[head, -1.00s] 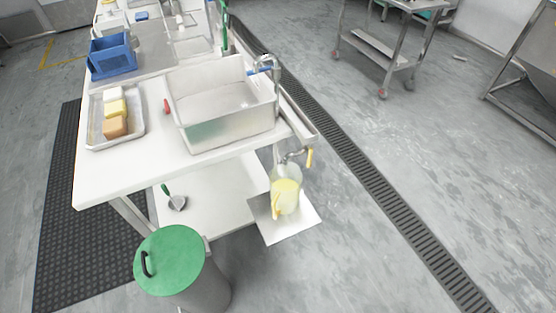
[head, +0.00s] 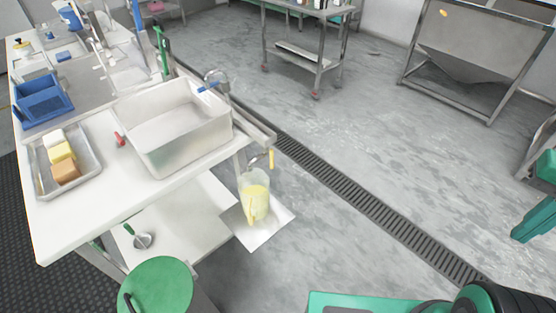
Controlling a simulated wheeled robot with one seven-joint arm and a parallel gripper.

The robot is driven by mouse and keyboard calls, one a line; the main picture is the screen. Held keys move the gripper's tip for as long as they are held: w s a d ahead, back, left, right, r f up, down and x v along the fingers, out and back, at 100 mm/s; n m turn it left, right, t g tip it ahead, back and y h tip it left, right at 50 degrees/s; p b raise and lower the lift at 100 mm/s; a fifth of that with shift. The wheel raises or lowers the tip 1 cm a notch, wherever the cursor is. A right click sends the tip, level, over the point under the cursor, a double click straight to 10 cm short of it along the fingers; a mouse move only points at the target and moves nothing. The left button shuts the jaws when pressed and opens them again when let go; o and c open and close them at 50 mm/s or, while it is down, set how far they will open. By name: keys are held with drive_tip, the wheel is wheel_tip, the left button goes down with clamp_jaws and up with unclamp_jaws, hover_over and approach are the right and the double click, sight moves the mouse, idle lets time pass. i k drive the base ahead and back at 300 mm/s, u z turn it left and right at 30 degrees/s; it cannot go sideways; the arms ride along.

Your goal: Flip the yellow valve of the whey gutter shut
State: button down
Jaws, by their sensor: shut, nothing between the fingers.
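The yellow valve (head: 271,158) is a small upright-looking lever on a metal spout below the near end of the whey gutter (head: 253,128). The gutter runs along the right edge of the white table, beside the basin. A clear jug (head: 257,203) holding pale yellow liquid stands below the spout on a flat metal plate (head: 275,222). Whether liquid is running from the spout is too small to tell. My gripper is not in this view; green and black parts at the bottom right look like my arm.
A white basin (head: 172,128), a tray with blocks (head: 42,180) and a blue crate (head: 40,100) stand on the table. A green-lidded bin (head: 160,288) is at the table's near end. A drain grate (head: 380,205) crosses the floor. Open floor lies right of the jug.

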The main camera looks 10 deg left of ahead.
sight(272, 159)
drive_tip(key=u, duration=0.1)
drive_tip(key=i, duration=1)
drive_tip(key=z, duration=0.1)
